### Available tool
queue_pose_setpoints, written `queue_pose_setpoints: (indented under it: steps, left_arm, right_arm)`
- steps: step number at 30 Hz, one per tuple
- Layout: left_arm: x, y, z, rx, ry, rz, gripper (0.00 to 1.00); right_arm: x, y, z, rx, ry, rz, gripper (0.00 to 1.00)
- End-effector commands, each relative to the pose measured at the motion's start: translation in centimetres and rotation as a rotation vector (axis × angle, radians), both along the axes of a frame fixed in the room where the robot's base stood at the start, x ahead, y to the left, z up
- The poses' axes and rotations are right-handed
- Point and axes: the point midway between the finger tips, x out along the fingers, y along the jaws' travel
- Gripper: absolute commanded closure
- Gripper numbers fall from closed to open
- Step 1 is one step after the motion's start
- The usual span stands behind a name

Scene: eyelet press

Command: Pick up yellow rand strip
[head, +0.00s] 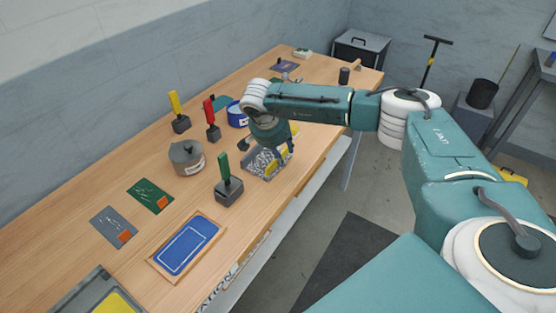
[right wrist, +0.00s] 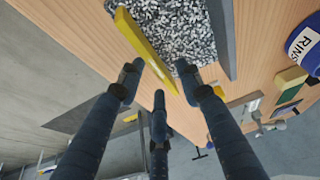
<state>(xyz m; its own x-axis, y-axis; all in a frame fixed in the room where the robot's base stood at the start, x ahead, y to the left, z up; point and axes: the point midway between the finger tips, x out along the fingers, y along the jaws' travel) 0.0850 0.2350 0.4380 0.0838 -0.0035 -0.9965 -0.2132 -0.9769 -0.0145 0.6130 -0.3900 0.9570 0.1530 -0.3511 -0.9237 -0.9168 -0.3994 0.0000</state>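A yellow strip (right wrist: 145,50) runs along the edge of a tray (right wrist: 222,35) of small metallic pieces in the right wrist view. Yellow also shows at that tray in the head view (head: 271,168), partly hidden by my right gripper. My right gripper (head: 284,153) points down over the tray. In the right wrist view its fingers (right wrist: 158,85) are spread apart, with the strip's near end between and beyond the fingertips. I see no finger closed on it. My left gripper is not in view.
Tools with green (head: 224,170), red (head: 209,112) and yellow (head: 174,104) handles stand on the wooden table. A grey lidded pot (head: 186,158) and a blue-rimmed container (head: 237,114) stand near the tray. A blue panel (head: 187,246) lies at the front. The table edge is close to the tray.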

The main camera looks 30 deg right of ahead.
Motion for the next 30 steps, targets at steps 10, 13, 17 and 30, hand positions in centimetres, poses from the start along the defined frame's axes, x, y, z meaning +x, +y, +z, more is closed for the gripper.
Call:
queue_pose_setpoints:
  steps: [10,13,17,30]
  left_arm:
    - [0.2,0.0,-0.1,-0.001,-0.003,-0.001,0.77]
    - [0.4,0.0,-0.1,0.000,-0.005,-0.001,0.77]
    - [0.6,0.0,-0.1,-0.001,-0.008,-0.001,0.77]
    - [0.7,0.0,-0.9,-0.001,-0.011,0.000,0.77]
  right_arm:
    - [0.0,0.0,-0.1,0.000,0.000,0.000,1.00]
    - [0.0,0.0,-0.1,0.000,0.000,0.000,1.00]
    - [0.0,0.0,-0.1,0.000,0.000,0.000,1.00]
    - [0.2,0.0,2.9,0.000,-0.006,-0.001,1.00]
